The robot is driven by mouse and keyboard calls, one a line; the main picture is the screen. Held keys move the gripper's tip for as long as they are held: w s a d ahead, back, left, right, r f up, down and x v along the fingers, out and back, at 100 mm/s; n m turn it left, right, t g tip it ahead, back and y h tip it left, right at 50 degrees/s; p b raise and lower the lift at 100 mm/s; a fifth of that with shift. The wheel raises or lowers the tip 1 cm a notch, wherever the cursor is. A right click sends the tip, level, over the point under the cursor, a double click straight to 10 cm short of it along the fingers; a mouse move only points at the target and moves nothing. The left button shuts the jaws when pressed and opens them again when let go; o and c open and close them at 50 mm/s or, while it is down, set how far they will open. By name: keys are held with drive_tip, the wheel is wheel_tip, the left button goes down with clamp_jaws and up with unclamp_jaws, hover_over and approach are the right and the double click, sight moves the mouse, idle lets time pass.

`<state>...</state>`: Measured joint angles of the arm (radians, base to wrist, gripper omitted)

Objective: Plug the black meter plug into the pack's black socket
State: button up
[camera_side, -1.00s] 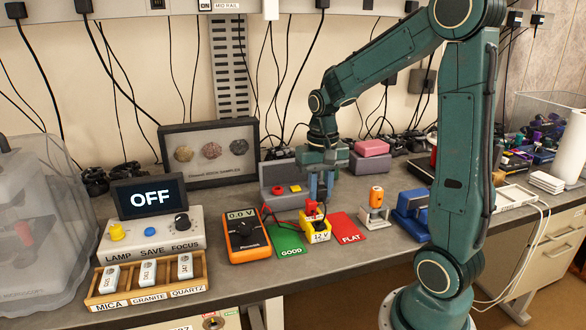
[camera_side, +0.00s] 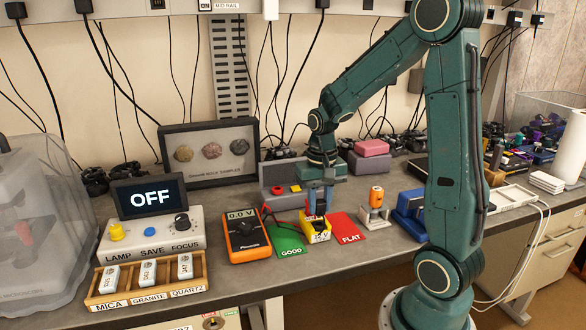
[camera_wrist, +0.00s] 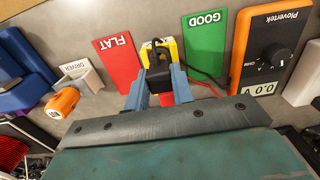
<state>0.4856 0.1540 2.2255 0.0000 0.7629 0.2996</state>
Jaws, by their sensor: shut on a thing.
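The yellow pack (camera_side: 319,238), with a black upper part, sits between the green GOOD card and the red FLAT card. It also shows in the wrist view (camera_wrist: 174,50). My gripper (camera_side: 319,212) is low over the pack, fingers pointing down. In the wrist view its blue-grey fingers close on the black plug (camera_wrist: 157,78), right at the pack. A red piece (camera_wrist: 167,99) shows between the fingers, beside the black one. The sockets are hidden, so I cannot tell how far the plug is in. The orange meter (camera_side: 246,237) reads 0.0 V.
The green GOOD card (camera_side: 286,242) and red FLAT card (camera_side: 346,229) flank the pack. Red and black leads run to the meter. An orange-topped holder (camera_side: 376,203) and blue object (camera_side: 410,215) stand to the right. A grey box is behind.

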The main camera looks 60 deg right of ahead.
sight(319, 214)
drive_tip(key=shift+f, duration=0.65)
drive_tip(key=shift+f, duration=0.95)
idle(3.2)
drive_tip(key=o, duration=1)
drive_tip(key=shift+r, duration=0.1)
wheel_tip(319, 214, up, 14)
idle(0.3)
drive_tip(key=s+a+r+n+t, duration=0.1)
drive_tip(key=s+a+n+t, duration=0.1)
drive_tip(key=s+a+n, duration=0.2)
drive_tip(key=s+a+r+n+t, duration=0.1)
drive_tip(key=s+a+n+t, duration=0.2)
drive_tip(key=a, duration=0.8)
drive_tip(key=s+n, duration=0.2)
drive_tip(key=s, duration=0.1)
drive_tip(key=shift+s+r+t, duration=0.15)
drive_tip(key=shift+s+t, duration=0.15)
drive_tip(key=shift+s, duration=0.05)
